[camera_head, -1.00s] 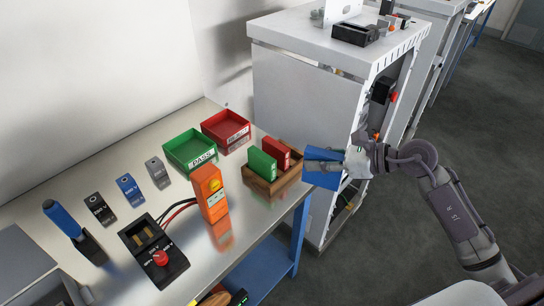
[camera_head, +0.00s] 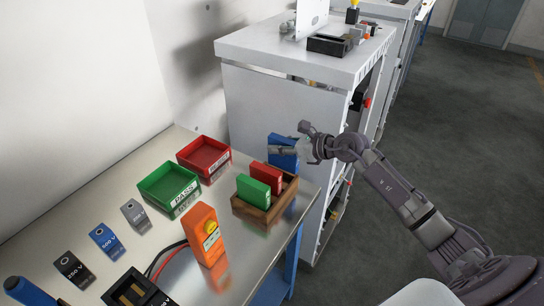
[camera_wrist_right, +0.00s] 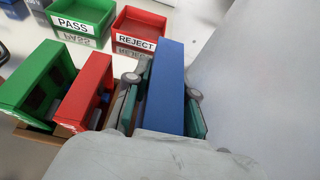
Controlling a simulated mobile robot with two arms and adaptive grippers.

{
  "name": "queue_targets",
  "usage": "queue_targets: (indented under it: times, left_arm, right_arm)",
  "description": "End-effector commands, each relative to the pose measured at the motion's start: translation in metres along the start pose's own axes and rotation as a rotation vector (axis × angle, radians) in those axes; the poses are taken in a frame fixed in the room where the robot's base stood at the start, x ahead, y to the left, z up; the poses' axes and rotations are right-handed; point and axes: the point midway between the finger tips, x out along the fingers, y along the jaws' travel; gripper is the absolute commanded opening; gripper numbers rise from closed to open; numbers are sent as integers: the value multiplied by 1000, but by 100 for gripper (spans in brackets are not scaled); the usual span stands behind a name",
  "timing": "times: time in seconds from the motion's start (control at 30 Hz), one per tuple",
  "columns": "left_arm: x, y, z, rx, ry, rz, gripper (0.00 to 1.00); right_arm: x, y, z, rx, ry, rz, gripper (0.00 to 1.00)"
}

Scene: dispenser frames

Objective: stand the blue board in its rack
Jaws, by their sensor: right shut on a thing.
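The blue board (camera_head: 283,150) is held by my right gripper (camera_head: 303,150), which is shut on it. In the right wrist view the blue board (camera_wrist_right: 165,90) stands on edge between the fingers (camera_wrist_right: 160,105). It is to the right of the wooden rack (camera_head: 258,215), close to the red board. The rack holds a green board (camera_head: 253,190) and a red board (camera_head: 268,175), both upright. In the wrist view, the green board (camera_wrist_right: 38,80) and red board (camera_wrist_right: 85,92) are left of the blue one. Whether the blue board touches the rack cannot be told. My left gripper is not in view.
A green PASS tray (camera_head: 168,187) and a red REJECT tray (camera_head: 204,157) lie behind the rack. An orange tester (camera_head: 205,235) stands in front. A grey cabinet (camera_head: 290,105) rises close behind the blue board. Small tags (camera_head: 104,238) lie at left.

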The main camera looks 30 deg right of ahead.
Motion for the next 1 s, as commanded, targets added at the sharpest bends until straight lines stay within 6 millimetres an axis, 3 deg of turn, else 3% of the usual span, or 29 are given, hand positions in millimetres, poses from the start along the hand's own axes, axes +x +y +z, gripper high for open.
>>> queue_targets:
  times: [0.23,0.5,0.87,0.9,1.0]
  left_arm:
    - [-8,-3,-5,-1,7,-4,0]
    - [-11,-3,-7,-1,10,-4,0]
    - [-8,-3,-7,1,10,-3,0]
    - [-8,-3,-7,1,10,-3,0]
    - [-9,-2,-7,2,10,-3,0]
  right_arm:
    - [20,14,-7,0,-1,-1,0]
    - [33,14,-40,3,-1,-1,0]
    - [35,14,-45,-2,-1,-1,0]
    - [35,14,-46,-2,0,-1,26]
    - [35,14,-45,-1,0,-1,42]
